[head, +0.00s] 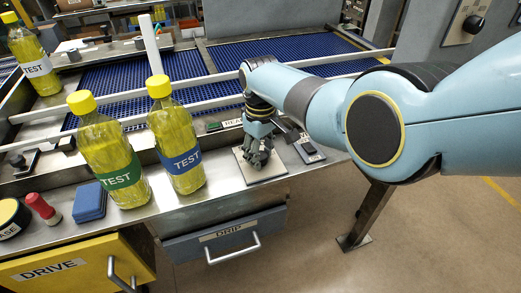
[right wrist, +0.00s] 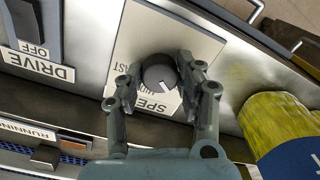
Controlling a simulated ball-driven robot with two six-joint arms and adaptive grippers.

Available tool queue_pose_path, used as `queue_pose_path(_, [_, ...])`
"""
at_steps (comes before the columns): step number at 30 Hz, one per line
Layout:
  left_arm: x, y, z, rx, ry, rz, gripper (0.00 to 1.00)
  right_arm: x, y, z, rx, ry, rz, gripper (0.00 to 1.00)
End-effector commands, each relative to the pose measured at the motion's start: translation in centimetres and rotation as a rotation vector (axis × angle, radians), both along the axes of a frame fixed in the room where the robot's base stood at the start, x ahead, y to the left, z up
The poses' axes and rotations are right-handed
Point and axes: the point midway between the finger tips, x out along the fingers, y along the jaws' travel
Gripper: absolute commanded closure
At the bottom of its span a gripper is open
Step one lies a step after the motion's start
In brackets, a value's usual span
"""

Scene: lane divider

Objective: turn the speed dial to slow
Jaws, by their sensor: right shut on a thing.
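The speed dial is a round grey knob (right wrist: 158,73) with a white pointer mark, on a pale plate lettered "SPEED" (right wrist: 133,40). In the right wrist view the mark points down and right. "FAST" lettering is partly visible left of the knob; the slow lettering I cannot make out. My right gripper (right wrist: 161,70) is shut on the knob, one finger on each side. In the head view my right gripper (head: 257,157) is over the plate (head: 264,177) on the counter and hides the knob. My left gripper is not in view.
A yellow bottle with a blue label (head: 175,140) stands just left of the plate, a green-labelled one (head: 105,155) beyond it. A "DRIVE" switch (right wrist: 40,62) is on the plate's other side. A grey "DRIP" drawer (head: 225,235) is below. White rails (head: 210,78) cross the blue conveyor behind.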

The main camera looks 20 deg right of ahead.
Motion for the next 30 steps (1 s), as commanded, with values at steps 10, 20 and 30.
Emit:
queue_pose_path(10, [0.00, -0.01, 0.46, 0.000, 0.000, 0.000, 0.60, 0.02, 0.00, 0.03, 0.001, -0.001, 0.135, 0.96])
queue_pose_path(20, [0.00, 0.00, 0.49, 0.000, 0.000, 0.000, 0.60, 0.03, 0.00, -0.01, 0.001, -0.001, 0.159, 0.96])
queue_pose_path(30, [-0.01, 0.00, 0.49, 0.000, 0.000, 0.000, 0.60, 0.03, 0.01, 0.00, 0.001, -0.001, 0.158, 0.47])
